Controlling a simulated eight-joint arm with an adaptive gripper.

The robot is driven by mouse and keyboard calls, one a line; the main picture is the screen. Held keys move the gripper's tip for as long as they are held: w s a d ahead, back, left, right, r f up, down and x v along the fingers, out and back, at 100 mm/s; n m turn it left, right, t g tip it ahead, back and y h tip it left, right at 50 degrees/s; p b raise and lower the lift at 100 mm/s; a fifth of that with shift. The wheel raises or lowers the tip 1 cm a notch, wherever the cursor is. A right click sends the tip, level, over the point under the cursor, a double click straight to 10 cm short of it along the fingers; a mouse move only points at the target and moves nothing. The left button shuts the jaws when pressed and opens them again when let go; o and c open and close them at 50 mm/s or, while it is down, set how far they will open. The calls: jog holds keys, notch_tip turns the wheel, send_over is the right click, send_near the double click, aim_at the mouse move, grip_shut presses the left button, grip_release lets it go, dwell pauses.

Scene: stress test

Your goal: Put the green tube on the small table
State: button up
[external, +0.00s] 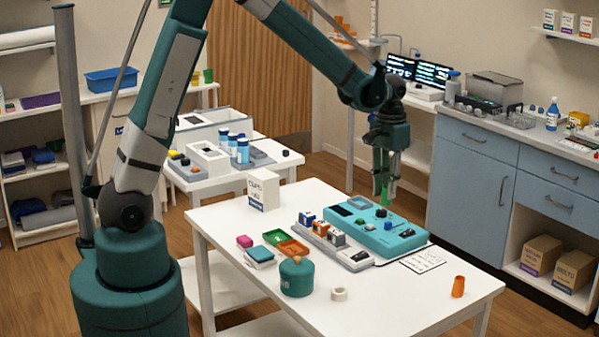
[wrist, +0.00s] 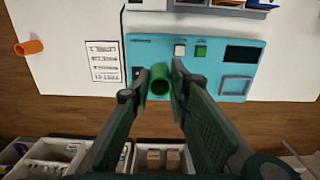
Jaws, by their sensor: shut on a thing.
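My gripper (external: 385,188) is shut on the green tube (external: 385,198) and holds it in the air behind the teal device, near the far right side of the large white table (external: 215,237). In the wrist view the green tube (wrist: 160,84) sits between the two fingers, its open round end facing the camera. A smaller white table (external: 188,186) stands behind the large one, at left of centre in the external view. It bears blue-capped bottles, a white box and trays.
The teal device (external: 365,222) lies beside a grey rack (external: 335,247) of small items. A green canister (external: 297,277) and a white carton (external: 263,190) also stand on the large table.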

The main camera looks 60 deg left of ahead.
jog(key=w+a+r+n+p, duration=0.15)
jog(key=w+a, duration=0.25)
jog(key=a, duration=1.5)
jog(key=w+a+n+p, duration=0.3)
jog(key=a, duration=1.6)
jog(key=s+a+n+p, duration=0.1)
jog(key=s+a, duration=0.2)
jog(key=a, duration=0.9)
jog(key=s+a+n+p, duration=0.2)
jog(key=s+a, duration=0.2)
jog(key=a, duration=0.8)
jog(key=s+a+n+p, duration=0.1)
jog(key=s+a, duration=0.3)
jog(key=a, duration=0.8)
jog(key=shift+r, duration=0.15)
jog(key=shift+f+b, duration=0.3)
jog(key=shift+f, duration=3.1)
jog(key=shift+f, duration=0.3)
